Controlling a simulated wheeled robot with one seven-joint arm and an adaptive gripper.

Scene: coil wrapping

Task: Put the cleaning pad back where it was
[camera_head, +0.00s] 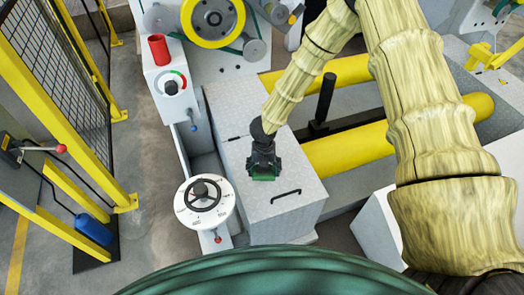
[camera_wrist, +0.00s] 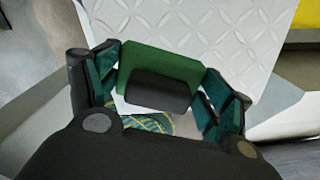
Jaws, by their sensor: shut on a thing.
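The cleaning pad is a green block with a dark grip on top. In the wrist view the pad (camera_wrist: 180,62) sits between the two fingers of my gripper (camera_wrist: 158,90), which is shut on it. In the head view my gripper (camera_head: 263,168) points down over the metal checker-plate box top, and a green edge of the pad (camera_head: 264,178) shows just under it. The pad is at or just above the plate (camera_head: 235,115); I cannot tell whether it touches. The pad's underside is hidden.
A black handle (camera_head: 286,194) lies on the plate in front of the pad. A white dial with a black handwheel (camera_head: 204,196) stands to the left. Yellow rollers (camera_head: 345,148) lie to the right. A red cylinder (camera_head: 158,49) and a knob panel stand at the back left.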

